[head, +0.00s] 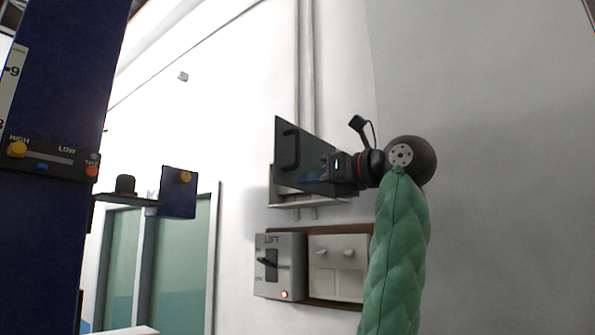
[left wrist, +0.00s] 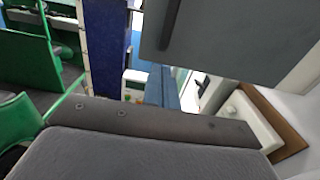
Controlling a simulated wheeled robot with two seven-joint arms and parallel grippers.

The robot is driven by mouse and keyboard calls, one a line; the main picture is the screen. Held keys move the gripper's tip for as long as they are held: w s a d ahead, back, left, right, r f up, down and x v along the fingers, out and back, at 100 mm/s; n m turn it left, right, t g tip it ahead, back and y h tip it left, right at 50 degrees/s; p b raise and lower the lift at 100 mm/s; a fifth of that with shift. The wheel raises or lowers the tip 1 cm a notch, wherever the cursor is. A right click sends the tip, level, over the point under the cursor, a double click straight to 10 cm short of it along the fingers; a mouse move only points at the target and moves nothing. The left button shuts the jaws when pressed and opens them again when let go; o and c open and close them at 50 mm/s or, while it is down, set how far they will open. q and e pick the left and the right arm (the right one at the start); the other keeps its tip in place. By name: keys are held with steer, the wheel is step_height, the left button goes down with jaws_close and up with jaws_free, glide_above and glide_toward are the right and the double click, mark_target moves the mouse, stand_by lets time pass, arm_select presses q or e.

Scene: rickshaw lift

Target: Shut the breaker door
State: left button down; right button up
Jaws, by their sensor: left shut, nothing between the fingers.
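The breaker door (head: 291,155) is a dark grey panel with a black bar handle. It stands open, swung out from the pale breaker box (head: 285,199) on the white wall; the box's inside is mostly hidden. My left gripper (head: 335,168) is at the right part of the door, shut and holding nothing. It overlaps the door in the head view; I cannot tell whether they touch. The door (left wrist: 235,45) also shows at the top of the left wrist view, with its dark handle. My right gripper is in neither view.
Below the box, a grey LIFT switch box (head: 278,278) with a lit orange lamp and a pale switch plate (head: 335,285) sit on a brown board. Conduits run up the wall above. A dark blue column (head: 60,100) stands at the left. The wall at the right is bare.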

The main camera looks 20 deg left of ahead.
mark_target(285, 182)
arm_select(q)
steer(key=shift+w+a+r, duration=0.1)
steer(key=shift+a+r, duration=0.1)
steer(key=shift+a, duration=0.3)
steer(key=shift+w+a+p, duration=0.1)
steer(key=shift+a+p, duration=0.25)
steer(key=shift+p, duration=0.2)
steer(key=shift+w+a+f+p, duration=0.15)
steer(key=shift+w+a+p, duration=0.1)
steer(key=shift+a+p, duration=0.35)
steer(key=shift+a, duration=0.15)
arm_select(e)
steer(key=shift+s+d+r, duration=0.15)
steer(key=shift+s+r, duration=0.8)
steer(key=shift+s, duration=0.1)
arm_select(q)
steer(key=shift+a+f, duration=0.1)
